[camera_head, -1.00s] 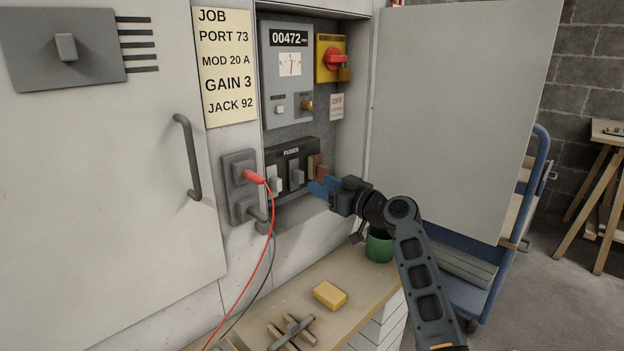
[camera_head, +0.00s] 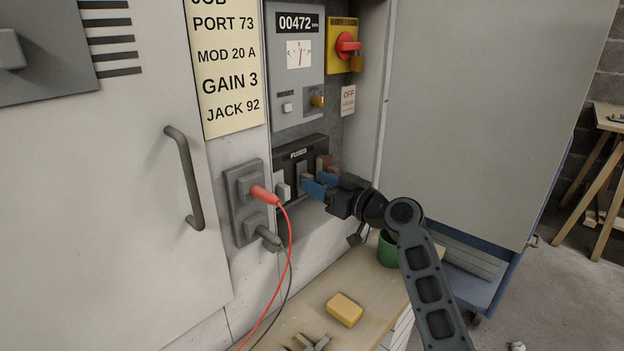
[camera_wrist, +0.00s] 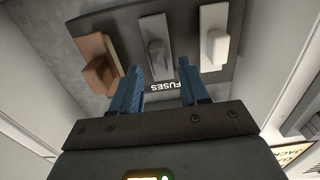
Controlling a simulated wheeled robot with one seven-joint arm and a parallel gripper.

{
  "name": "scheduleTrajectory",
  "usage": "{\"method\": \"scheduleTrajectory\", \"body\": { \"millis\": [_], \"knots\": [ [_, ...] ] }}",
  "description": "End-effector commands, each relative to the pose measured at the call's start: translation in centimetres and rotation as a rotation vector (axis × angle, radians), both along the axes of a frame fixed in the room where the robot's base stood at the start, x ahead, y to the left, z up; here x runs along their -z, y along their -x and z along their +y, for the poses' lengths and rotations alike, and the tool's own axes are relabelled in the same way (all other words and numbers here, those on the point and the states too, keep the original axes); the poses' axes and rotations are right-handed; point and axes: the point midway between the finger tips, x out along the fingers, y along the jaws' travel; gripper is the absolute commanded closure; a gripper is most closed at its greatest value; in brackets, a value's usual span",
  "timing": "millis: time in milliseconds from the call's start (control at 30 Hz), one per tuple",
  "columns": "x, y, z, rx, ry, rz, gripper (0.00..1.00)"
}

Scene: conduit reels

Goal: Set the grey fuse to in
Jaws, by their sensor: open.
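The grey fuse (camera_wrist: 155,52) is the middle one of the fuses on the dark panel (camera_wrist: 228,75) in the wrist view. It also shows in the head view (camera_head: 302,170), partly hidden by my blue fingers. My gripper (camera_wrist: 160,72) is open, its two fingertips apart in front of the panel. In the wrist view the grey fuse's handle lies between the lines of the fingers, just beyond the tips. I see no clear contact. My gripper also shows in the head view (camera_head: 322,183).
A brown fuse (camera_wrist: 98,68) and a white fuse (camera_wrist: 214,45) flank the grey one. A red plug (camera_head: 262,194) with a hanging cable sits left of the recess. The open cabinet door (camera_head: 480,110) stands to the right. A yellow block (camera_head: 345,310) and green cup (camera_head: 388,250) are on the bench below.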

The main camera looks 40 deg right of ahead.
Motion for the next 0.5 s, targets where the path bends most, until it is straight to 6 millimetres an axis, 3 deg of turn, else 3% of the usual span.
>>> {"method": "scheduleTrajectory", "body": {
  "millis": [200,500],
  "knots": [
    [0.0,-2.0,0.0,0.0,0.0,0.0,0.55],
    [0.0,-2.3,0.1,0.001,0.001,0.0,0.55]
  ]
}}
